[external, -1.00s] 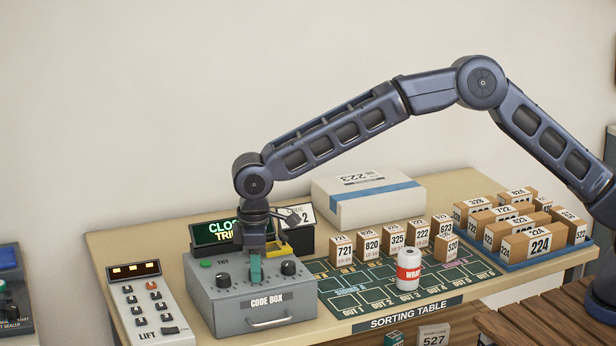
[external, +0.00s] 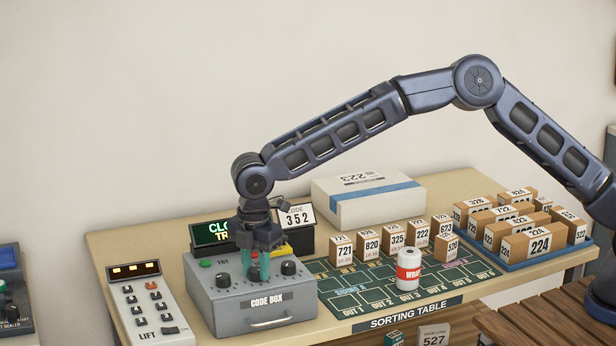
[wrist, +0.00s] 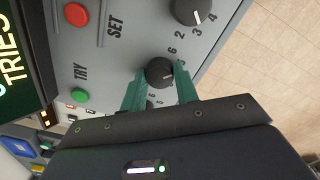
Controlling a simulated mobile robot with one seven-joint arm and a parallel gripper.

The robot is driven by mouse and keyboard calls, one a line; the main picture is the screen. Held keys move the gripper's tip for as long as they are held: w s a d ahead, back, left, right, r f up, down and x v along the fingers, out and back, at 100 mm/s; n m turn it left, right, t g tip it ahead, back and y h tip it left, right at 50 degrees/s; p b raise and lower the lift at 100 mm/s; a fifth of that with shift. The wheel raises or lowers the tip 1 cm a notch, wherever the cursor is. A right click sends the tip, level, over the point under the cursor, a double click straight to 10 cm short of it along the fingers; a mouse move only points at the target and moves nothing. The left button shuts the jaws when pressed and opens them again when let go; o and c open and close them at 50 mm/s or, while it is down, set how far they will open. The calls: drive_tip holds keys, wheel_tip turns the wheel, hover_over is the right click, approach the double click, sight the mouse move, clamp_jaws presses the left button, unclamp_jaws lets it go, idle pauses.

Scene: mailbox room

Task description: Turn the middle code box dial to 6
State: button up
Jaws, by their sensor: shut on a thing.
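The grey code box (external: 222,322) stands on the table's left part, with black dials on its top. My gripper (external: 256,266) points straight down over the box. Its teal fingers are shut on the middle dial (wrist: 160,72), one on each side of the knob. The dial's white mark faces right in the wrist view; the number it points at is hard to read. The left dial (external: 223,280) and right dial (external: 288,268) are free. A code card (external: 297,216) behind the box reads 3 5 2.
A green TRY button (wrist: 79,96) and a red button (wrist: 76,14) sit near the dials. A lit display (external: 212,232) stands close behind. A lift keypad (external: 145,305) is left; a white WRAP roll (external: 409,268) and small boxes are right.

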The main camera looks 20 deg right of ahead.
sight(256, 269)
drive_tip(key=n, duration=0.7)
idle(0.5)
drive_tip(key=o, duration=1)
wheel_tip(256, 269, up, 11)
drive_tip(key=shift+f, duration=0.1)
idle(0.5)
